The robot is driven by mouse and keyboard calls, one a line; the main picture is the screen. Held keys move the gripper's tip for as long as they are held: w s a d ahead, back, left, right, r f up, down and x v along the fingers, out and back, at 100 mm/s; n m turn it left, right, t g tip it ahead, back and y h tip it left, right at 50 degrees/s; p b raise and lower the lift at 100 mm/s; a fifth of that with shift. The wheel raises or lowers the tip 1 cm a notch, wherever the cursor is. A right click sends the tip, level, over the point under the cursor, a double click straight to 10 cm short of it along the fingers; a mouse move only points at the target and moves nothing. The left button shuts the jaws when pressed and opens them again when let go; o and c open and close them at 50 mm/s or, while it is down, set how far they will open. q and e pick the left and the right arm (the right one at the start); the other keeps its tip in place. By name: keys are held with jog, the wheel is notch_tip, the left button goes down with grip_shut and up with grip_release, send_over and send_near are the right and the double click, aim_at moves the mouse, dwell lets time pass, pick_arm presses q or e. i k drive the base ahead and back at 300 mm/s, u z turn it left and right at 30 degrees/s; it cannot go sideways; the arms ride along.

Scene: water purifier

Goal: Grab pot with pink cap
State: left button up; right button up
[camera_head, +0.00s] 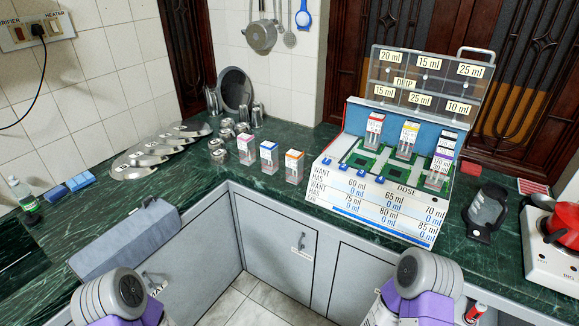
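A small clear pot with a pinkish cap (246,150) stands upright on the green counter, left of the dosing box. Right of it, in a row, stand a blue-capped pot (268,158) and an orange-capped pot (293,168). The pots stand apart from each other. More pots sit in the dosing box, among them a red-capped one (375,129) and a yellow-capped one (407,140). Grey and purple parts of my two arms show at the bottom edge, in front of the counter. Neither gripper can be seen.
The dosing box (375,205) with an upright label board stands on the right part of the counter. Several metal cups (218,152) stand behind the pots. A red pot on a stove (563,222) is at far right. Counter in front of the pots is clear.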

aim_at(246, 145)
jog(key=z, duration=0.15)
jog(key=i, duration=1.05)
jog(key=u, duration=0.25)
